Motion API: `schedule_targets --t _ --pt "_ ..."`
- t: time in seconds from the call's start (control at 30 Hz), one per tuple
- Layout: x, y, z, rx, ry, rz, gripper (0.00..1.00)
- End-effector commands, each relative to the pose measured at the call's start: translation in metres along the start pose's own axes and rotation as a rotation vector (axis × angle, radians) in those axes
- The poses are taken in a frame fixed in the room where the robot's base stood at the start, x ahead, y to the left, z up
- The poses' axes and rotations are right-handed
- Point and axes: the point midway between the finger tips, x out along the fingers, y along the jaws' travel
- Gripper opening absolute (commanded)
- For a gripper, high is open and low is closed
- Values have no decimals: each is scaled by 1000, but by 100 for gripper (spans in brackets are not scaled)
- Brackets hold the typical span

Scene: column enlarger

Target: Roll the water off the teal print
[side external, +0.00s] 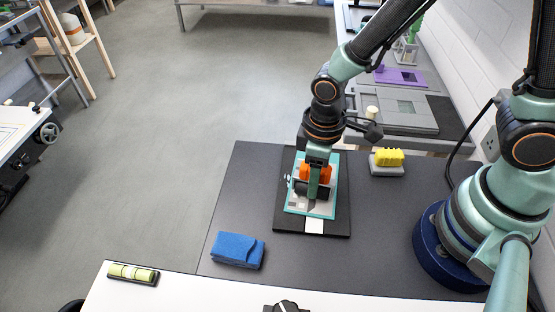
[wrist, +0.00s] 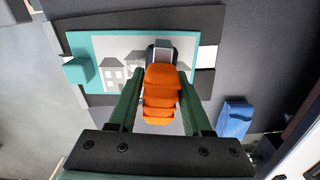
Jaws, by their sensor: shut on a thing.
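The teal-bordered print (side external: 328,212) lies on a black board (side external: 283,222). In the wrist view the print (wrist: 85,45) shows a grey picture of houses, with a teal block (wrist: 78,69) at its left edge. My gripper (side external: 318,192) is over the print, with its green fingers (wrist: 160,92) shut on the orange handle (wrist: 160,78) of a roller. The handle also shows in the side view (side external: 304,172). A dark roller end (wrist: 150,54) shows beyond the handle, over the print. I cannot tell whether it touches the surface.
A folded blue cloth (side external: 238,250) lies left of the board, near the front edge of the dark worktop (side external: 385,225). A yellow sponge (side external: 389,156) sits on a grey holder at the back right. A green level (side external: 133,273) lies on the white surface in front.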

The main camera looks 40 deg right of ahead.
Motion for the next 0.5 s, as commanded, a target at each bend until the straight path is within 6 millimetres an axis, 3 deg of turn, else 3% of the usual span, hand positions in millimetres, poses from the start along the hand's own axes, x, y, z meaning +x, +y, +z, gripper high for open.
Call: schedule_targets --t 0.5 --pt "0 -11 1 -2 0 0 0"
